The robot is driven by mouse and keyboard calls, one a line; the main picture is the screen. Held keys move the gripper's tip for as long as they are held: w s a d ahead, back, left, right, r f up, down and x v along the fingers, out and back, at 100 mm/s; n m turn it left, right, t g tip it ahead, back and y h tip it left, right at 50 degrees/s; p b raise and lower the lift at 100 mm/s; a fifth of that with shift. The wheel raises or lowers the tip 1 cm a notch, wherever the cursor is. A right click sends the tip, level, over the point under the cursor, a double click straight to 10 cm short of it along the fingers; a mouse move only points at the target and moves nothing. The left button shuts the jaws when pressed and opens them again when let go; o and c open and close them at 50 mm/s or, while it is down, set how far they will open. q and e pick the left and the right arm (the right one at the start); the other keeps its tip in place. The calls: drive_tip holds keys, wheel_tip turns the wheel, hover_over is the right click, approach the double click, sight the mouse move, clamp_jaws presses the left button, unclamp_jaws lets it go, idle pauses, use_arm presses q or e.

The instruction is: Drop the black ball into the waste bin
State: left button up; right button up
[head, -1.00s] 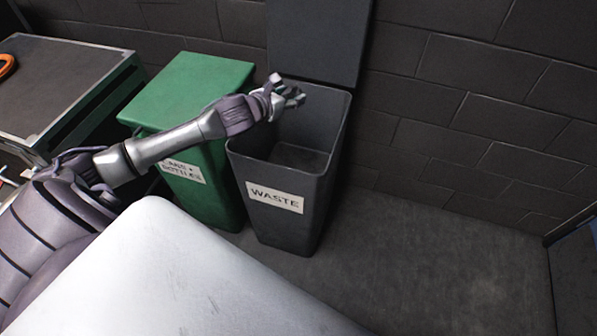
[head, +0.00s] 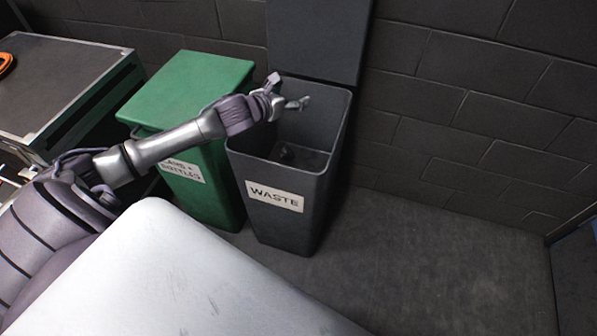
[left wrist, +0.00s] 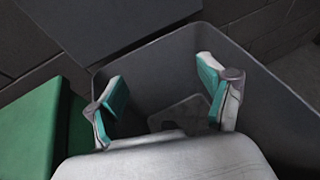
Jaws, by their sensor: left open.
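The dark grey waste bin (head: 275,228) stands open, with a white "WASTE" label on its front. My left gripper (head: 291,100) is over its opening, near the back left. The left wrist view shows the gripper (left wrist: 163,103) open, with its teal-padded fingers wide apart and nothing between them. A small dark rounded shape, which looks like the black ball (head: 287,153), is low inside the bin, below the gripper. It is hard to make out against the dark inside. In the left wrist view the bin's wall (left wrist: 165,70) surrounds the fingers. My right gripper is out of view.
A green bin (head: 190,90) with a closed lid and a cans and bottles label stands left of the waste bin. The waste bin's raised lid (head: 318,40) is against the brick wall. A dark-topped case (head: 65,85) is at the left. The floor at right is clear.

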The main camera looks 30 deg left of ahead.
use_arm(q)
drive_tip(key=v, duration=1.2)
idle(0.5)
